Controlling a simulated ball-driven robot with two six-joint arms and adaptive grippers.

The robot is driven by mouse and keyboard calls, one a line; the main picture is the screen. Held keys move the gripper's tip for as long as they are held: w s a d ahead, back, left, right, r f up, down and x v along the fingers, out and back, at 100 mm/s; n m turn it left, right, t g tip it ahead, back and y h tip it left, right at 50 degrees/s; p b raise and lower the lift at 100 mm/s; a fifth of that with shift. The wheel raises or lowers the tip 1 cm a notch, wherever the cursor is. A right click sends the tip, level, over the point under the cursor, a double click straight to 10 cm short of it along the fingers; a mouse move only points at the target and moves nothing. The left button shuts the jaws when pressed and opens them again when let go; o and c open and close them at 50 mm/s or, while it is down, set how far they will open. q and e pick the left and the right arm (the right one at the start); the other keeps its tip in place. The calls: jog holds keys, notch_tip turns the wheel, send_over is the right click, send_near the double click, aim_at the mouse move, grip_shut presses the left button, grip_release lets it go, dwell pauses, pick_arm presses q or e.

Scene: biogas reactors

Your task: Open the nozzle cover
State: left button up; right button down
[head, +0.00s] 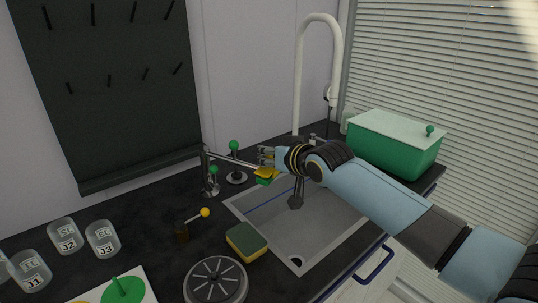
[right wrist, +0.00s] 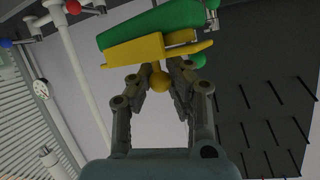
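A thin grey pipe (head: 232,158) runs from an upright fitting behind the sink and ends in a green and yellow nozzle piece. In the right wrist view this piece shows as a long green body (right wrist: 160,22) with a yellow cover (right wrist: 140,50) along it. A yellow ball knob (right wrist: 159,83) sticks out from the cover. My right gripper (head: 267,157) is at the end of the pipe. In the right wrist view its two fingers (right wrist: 157,76) stand apart on either side of the knob, with wall showing between them. My left gripper is not in view.
The grey sink (head: 262,222) lies below my right arm. A green box (head: 392,145) stands at the right. A sponge (head: 246,241), a yellow-knobbed lever (head: 205,212), green-knobbed fittings and a round drain cover (head: 215,283) are near the sink. Labelled jars (head: 65,236) stand at the left.

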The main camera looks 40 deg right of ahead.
jog(key=shift+s, duration=0.1)
dwell(0.3)
jog(key=shift+s+d+m+t+y+b, duration=0.2)
jog(key=shift+s+m+t+y+b, duration=0.1)
jog(key=shift+t+b, duration=0.55)
jog(key=shift+s+d+r+m+t+b, duration=0.2)
jog(key=shift+s+m+t+b, duration=0.15)
jog(key=shift+t, duration=0.5)
jog(key=shift+s+d+m+t+b, duration=0.1)
jog(key=shift+s+m+t+b, duration=0.1)
jog(key=shift+m+t+b, duration=0.5)
jog(key=shift+s+d+f+m+t+h+b, duration=0.2)
jog(key=shift+s+m+t+h+b, duration=0.65)
jog(key=shift+b, duration=1.9)
jog(key=shift+s+d+f+m+t+h+b, duration=0.15)
jog(key=shift+s+d+m+t+h+b, duration=0.2)
jog(key=shift+m+t+h+b, duration=1.75)
jog(key=shift+s+d+f+m+t+y+b, duration=0.2)
jog(key=shift+s+m+t+b, duration=0.5)
jog(key=shift+b, duration=2.7)
jog(key=shift+w+t, duration=0.2)
jog(key=shift+t, duration=0.05)
